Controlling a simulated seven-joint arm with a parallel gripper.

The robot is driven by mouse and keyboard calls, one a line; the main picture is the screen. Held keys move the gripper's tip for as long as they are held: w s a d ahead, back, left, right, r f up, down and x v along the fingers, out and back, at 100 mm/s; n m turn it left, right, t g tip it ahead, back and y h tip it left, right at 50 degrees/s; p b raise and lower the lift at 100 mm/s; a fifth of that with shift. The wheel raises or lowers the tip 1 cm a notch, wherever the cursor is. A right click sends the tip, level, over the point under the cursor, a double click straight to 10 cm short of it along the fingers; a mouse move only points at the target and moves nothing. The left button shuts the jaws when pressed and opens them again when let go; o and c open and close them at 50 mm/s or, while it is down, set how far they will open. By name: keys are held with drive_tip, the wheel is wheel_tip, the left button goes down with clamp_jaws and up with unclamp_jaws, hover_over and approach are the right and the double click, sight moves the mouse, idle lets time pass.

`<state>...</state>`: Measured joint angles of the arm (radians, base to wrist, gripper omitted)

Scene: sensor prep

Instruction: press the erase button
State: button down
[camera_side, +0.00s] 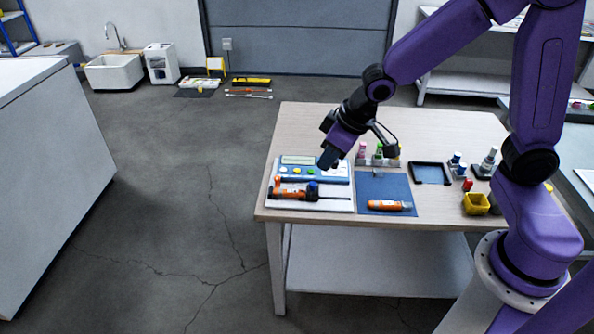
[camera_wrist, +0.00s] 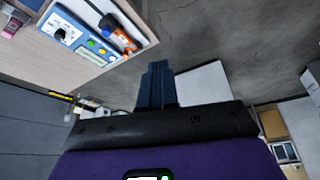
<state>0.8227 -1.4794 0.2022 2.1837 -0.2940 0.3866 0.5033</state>
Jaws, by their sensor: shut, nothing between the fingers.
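A blue-and-white meter (camera_side: 300,161) with a grey display and a row of small coloured buttons (camera_side: 296,171) lies at the table's left side. One button is yellow. I cannot read which one is the erase button. The meter also shows at the upper left of the wrist view (camera_wrist: 62,21), with its buttons (camera_wrist: 92,44). My gripper (camera_side: 328,163) is shut and empty. In the side view it hangs tilted in front of the meter's right part and hides some of it. In the wrist view its fingers (camera_wrist: 155,82) appear apart from the meter.
An orange-and-black probe (camera_side: 296,193) lies on a white tray (camera_side: 335,205) in front of the meter. A blue mat (camera_side: 382,188) holds an orange tube (camera_side: 390,206). Bottles, a black-framed tray (camera_side: 430,174) and a yellow cup (camera_side: 476,203) stand farther right.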

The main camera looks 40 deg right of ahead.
drive_tip(key=w+d+f+m+t, duration=0.1)
drive_tip(key=w+f+m, duration=0.1)
drive_tip(key=w, duration=0.5)
drive_tip(key=m+t+y, duration=0.2)
drive_tip(key=m+t, duration=0.1)
drive_tip(key=m, duration=0.4)
hover_over(300, 171)
wheel_tip(300, 171, down, 11)
drive_tip(key=shift+f, duration=0.1)
drive_tip(key=shift+f, duration=4.3)
drive_tip(key=shift+f, duration=0.2)
drive_tip(key=shift+f, duration=0.25)
